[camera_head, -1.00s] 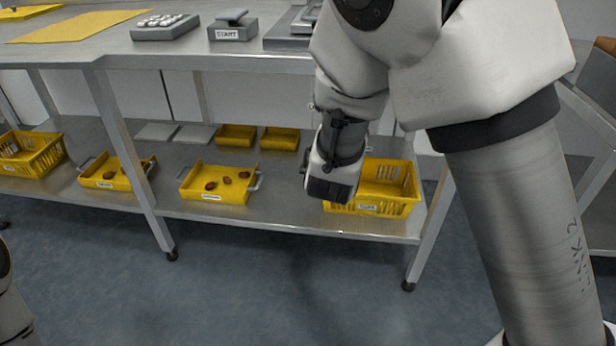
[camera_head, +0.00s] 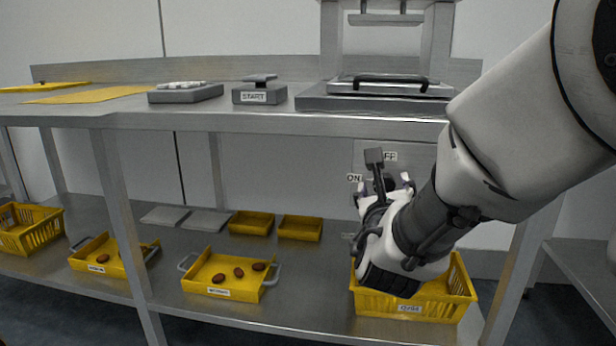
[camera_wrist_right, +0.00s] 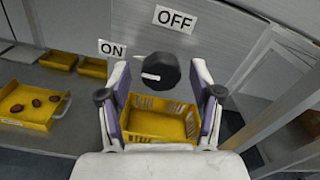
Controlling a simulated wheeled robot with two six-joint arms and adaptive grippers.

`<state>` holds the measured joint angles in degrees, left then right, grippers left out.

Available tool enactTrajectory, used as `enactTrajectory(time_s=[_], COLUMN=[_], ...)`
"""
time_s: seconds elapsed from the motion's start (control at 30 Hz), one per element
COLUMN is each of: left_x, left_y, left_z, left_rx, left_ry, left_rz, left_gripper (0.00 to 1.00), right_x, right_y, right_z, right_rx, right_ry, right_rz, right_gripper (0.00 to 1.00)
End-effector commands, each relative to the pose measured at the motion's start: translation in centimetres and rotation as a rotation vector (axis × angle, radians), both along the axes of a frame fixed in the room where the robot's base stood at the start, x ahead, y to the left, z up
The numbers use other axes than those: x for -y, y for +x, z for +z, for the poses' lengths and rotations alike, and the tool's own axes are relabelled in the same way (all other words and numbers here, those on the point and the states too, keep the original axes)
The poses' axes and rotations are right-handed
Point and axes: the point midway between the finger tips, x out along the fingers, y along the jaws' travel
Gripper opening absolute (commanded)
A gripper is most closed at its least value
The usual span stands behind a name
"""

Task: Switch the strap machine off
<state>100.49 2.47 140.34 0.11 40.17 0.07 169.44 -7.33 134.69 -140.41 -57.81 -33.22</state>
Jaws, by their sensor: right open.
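The strap machine (camera_head: 438,45) stands on the bench top, a grey metal frame over a base with a black handle. Below the bench top is a panel with an ON label (camera_wrist_right: 112,49) and an OFF label (camera_wrist_right: 174,19). A round black knob (camera_wrist_right: 165,67) sits beneath OFF and right of ON in the right wrist view. Its white mark points left, on the ON side. My right gripper (camera_head: 388,181) is open in front of the panel, its fingers spread to either side of the knob in the wrist view. I cannot tell if they touch it. My left gripper is out of view.
A yellow crate (camera_head: 462,290) stands on the lower shelf below my right gripper. A yellow tray with dates (camera_head: 215,283) is left of it. Above, the bench edge (camera_head: 270,122) runs over the shelf. A START block (camera_head: 258,96) is on top.

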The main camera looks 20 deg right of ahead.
Motion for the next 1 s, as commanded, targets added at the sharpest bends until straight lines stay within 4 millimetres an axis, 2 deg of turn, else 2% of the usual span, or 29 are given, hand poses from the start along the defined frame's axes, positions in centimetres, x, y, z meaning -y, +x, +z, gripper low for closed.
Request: enactTrajectory(time_s=[0.3, 0.47, 0.5, 1.0], left_x=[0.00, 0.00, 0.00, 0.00], left_y=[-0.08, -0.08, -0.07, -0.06], left_z=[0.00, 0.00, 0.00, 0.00], left_rx=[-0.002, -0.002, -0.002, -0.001], left_ry=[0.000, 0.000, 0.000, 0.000], left_rz=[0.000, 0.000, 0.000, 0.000], left_gripper=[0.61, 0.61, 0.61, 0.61], right_x=[0.13, 0.12, 0.13, 0.12], right_y=[-0.20, -0.19, -0.18, -0.17], right_z=[-0.02, -0.04, -0.04, -0.04], right_rx=[0.000, 0.000, 0.000, 0.041], right_ry=[0.000, 0.000, 0.000, 0.067], right_rz=[0.001, 0.001, 0.001, 0.001], right_gripper=[0.65, 0.08, 0.04, 0.04])
